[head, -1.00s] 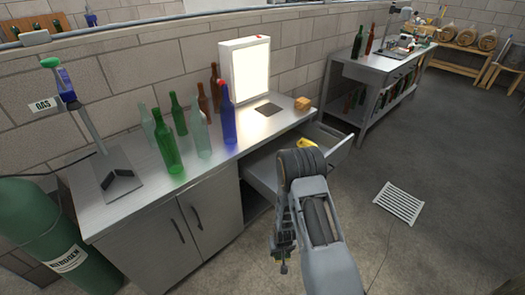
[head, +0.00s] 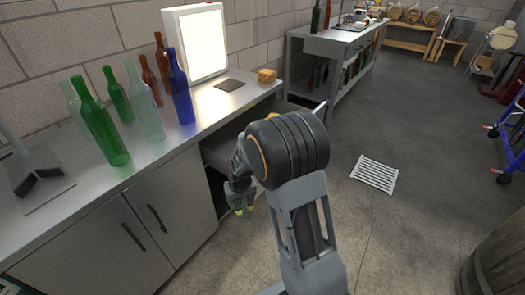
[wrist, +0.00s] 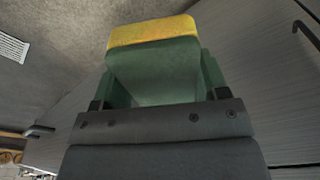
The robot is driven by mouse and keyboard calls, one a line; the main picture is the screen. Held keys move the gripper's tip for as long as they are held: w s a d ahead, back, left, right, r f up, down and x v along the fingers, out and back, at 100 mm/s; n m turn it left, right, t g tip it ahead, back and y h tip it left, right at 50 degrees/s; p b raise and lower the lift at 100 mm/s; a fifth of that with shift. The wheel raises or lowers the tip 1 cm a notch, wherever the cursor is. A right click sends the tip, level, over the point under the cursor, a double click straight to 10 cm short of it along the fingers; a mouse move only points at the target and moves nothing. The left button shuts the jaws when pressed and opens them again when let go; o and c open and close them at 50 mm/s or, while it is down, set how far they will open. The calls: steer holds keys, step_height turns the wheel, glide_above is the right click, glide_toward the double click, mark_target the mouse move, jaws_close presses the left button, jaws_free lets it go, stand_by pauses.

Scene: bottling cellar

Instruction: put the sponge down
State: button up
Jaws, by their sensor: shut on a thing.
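A sponge (wrist: 152,32) with a yellow layer and a green layer fills the middle of the wrist view. My gripper (wrist: 155,75) is shut on it.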

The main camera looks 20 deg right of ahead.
steer(key=shift+b, duration=0.4)
step_height(320, 180, up, 15)
steer(key=p, duration=1.6)
steer(key=d+r, duration=0.4)
steer(key=d, duration=0.7)
steer(key=w+d+r+n+b, duration=0.1)
steer(key=d+r, duration=0.4)
steer(key=d, duration=0.7)
steer(key=shift+d, duration=0.2)
